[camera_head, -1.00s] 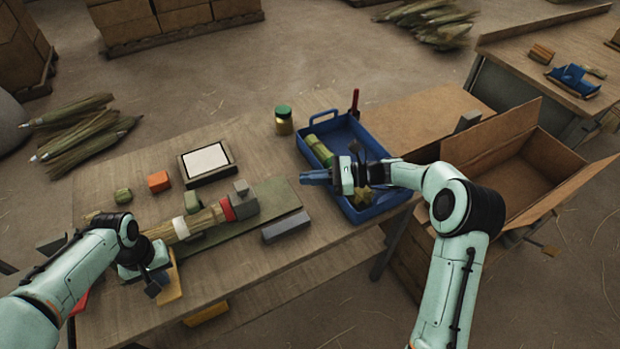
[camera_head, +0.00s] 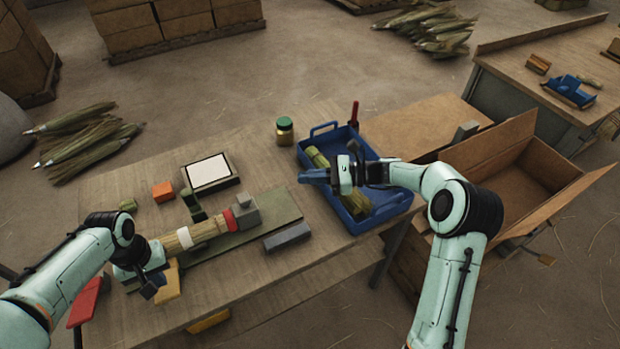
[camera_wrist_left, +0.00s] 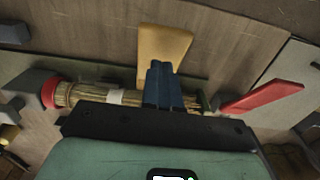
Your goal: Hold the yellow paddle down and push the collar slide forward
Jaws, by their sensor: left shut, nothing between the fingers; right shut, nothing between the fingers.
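The yellow paddle (camera_head: 168,283) sticks out at the front edge of the bench fixture; it also shows in the left wrist view (camera_wrist_left: 165,42). My left gripper (camera_head: 150,288) is shut and empty, with its blue fingertips (camera_wrist_left: 161,70) over the paddle's inner end; I cannot tell whether they press on it. A straw bundle (camera_head: 203,232) with a white band lies along the green base (camera_head: 282,208). A red ring (camera_head: 229,220) is around its right end, against a grey block (camera_head: 245,211), which may be the collar slide. My right gripper (camera_head: 316,177) is shut and empty near the blue tray.
A red paddle (camera_head: 86,301) is left of the yellow one. A dark green upright part (camera_head: 190,203) stands behind the bundle. A grey bar (camera_head: 287,238) lies at the front right. The blue tray (camera_head: 367,214) holds straw bundles. An open carton (camera_head: 520,165) stands further right.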

